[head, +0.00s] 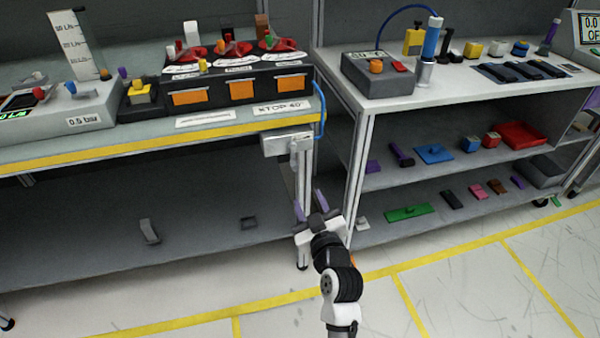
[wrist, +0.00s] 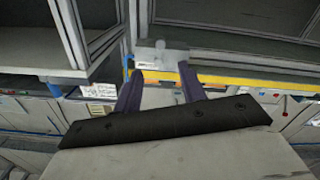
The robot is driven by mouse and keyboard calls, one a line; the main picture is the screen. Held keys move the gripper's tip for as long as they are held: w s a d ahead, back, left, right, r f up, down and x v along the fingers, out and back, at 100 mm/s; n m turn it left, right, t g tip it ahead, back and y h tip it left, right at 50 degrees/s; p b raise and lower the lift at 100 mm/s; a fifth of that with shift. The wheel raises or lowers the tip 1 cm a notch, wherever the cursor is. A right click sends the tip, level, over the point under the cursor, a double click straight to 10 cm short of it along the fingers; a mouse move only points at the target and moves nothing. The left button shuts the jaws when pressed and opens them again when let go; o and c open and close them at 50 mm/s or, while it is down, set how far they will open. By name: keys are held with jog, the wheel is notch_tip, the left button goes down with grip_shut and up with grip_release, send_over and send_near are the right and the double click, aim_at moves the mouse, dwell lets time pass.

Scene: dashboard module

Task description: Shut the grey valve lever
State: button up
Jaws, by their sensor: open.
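A grey valve block with a pale front plate (head: 286,143) is mounted at the right front corner of the left workbench. A grey lever (head: 295,156) appears to hang down from it; its exact position is hard to tell. In the wrist view, a grey fitting (wrist: 160,54), likely this valve, shows ahead between my fingertips. My gripper (head: 310,204) has purple fingers spread apart with nothing between them. It is below the valve block and slightly right of it, apart from it. In the wrist view my gripper (wrist: 159,70) is also open.
A blue hose (head: 321,110) runs down beside the valve. The left bench's lower shelf (head: 80,235) holds a few small grey parts. A right-hand shelf unit (head: 358,165) stands close to my gripper's right. The floor (head: 300,318) with yellow lines is clear.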

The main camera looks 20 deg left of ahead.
aim_at(296, 168)
jog(key=p+x, duration=0.2)
jog(key=x, duration=1.1)
jog(key=shift+w+a, duration=0.1)
jog(key=shift+a, duration=0.1)
grip_shut()
